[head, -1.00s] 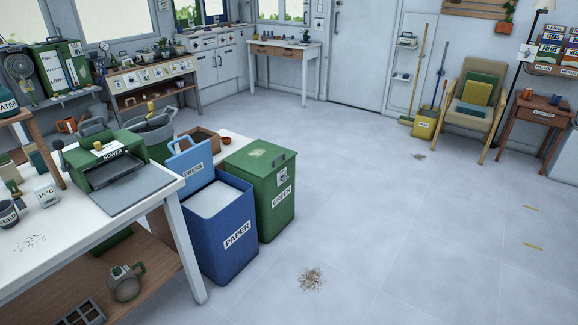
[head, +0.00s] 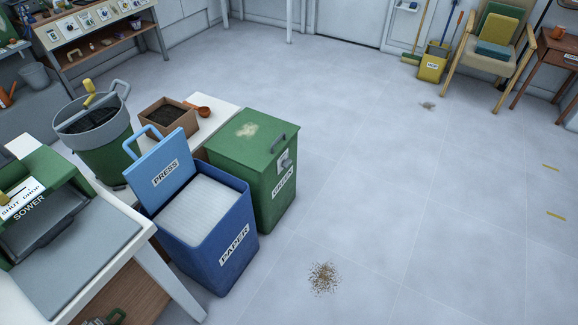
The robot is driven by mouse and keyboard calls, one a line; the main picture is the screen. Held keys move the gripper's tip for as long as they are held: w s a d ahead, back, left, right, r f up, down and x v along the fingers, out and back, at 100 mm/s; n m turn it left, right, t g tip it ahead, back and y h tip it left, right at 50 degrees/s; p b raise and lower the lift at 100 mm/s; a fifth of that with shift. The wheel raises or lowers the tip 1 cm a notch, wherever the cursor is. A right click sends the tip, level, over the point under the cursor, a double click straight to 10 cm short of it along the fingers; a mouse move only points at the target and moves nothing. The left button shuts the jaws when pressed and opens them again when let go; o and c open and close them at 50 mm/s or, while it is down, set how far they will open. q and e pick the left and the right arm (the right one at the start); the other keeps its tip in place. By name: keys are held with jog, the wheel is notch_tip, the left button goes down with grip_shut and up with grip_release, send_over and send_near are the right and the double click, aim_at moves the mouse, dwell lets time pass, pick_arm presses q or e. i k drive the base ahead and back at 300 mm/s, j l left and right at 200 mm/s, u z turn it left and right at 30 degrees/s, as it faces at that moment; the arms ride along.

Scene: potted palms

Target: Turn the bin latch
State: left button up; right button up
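The green bin (head: 268,205) stands on the floor near the middle of the head view, marked GREEN on its front. Its lid (head: 250,138) is down, with a dark handle and a pale smear on top. A small grey latch (head: 285,160) sits on a white plate high on its front face. Its exact turn is too small to tell. The blue PAPER bin (head: 205,235) stands just left of it, its PRESS lid (head: 160,165) tilted up and pale paper inside. Neither of my grippers is in view.
A white table with a grey-topped green sower (head: 70,245) is at the lower left. A grey tub (head: 95,130) and a soil box (head: 168,115) stand behind the bins. Debris (head: 323,278) lies on the floor in front.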

aim_at(285, 164)
jog(key=i+l, duration=0.25)
jog(key=l, duration=0.15)
jog(key=i+l+u, duration=0.1)
jog(key=i+l, duration=0.15)
jog(key=l, duration=0.15)
jog(key=i+l, duration=0.2)
jog(key=l, duration=0.25)
jog(key=j+u, duration=0.05)
